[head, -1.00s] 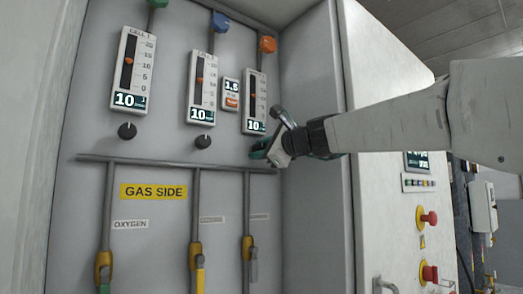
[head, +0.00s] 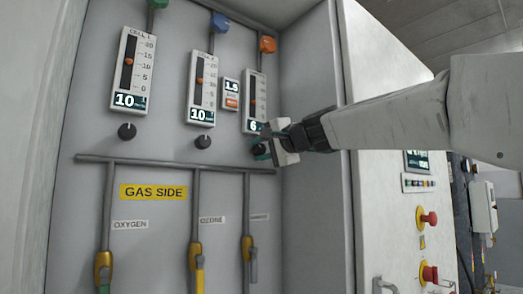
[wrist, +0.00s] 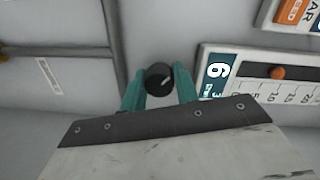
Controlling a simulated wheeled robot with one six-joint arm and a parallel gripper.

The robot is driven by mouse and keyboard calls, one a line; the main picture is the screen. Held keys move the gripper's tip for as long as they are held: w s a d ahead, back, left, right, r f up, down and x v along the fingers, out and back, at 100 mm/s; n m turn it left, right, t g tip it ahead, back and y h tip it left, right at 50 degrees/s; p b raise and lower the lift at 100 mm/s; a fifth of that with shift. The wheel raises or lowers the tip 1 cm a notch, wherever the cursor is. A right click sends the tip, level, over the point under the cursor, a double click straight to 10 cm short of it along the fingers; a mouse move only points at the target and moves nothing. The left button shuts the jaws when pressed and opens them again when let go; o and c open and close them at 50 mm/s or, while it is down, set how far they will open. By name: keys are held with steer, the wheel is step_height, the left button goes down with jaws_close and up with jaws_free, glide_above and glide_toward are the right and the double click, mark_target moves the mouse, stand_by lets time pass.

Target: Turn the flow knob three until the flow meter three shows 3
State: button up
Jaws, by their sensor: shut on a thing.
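Flow meter three (head: 254,103) is the rightmost of the three white meters in the head view. Its display reads 6, also seen on the meter in the wrist view (wrist: 262,80). Flow knob three (wrist: 159,79) is a round black knob with a pale pointer line. My gripper (wrist: 160,88) has its two green fingers on either side of the knob and is shut on it. In the head view my gripper (head: 264,150) partly covers the knob below meter three.
Two other meters (head: 130,70) (head: 202,88) both read 10, each with a black knob (head: 127,131) (head: 204,142) below. A small display (head: 231,86) shows 1.5. A horizontal pipe (head: 170,163) runs below the knobs. The cabinet's side wall stands close on the right.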

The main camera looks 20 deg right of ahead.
steer(key=n, duration=0.4)
steer(key=shift+f+h, duration=0.15)
steer(key=shift+h, duration=0.15)
steer(key=n, duration=0.4)
steer(key=shift+h, duration=0.3)
steer(key=o, duration=1)
steer(key=shift+c, duration=0.2)
steer(key=shift+s, duration=0.1)
steer(key=shift+s+d, duration=0.1)
steer(key=shift+s, duration=0.2)
steer(key=v, duration=0.7)
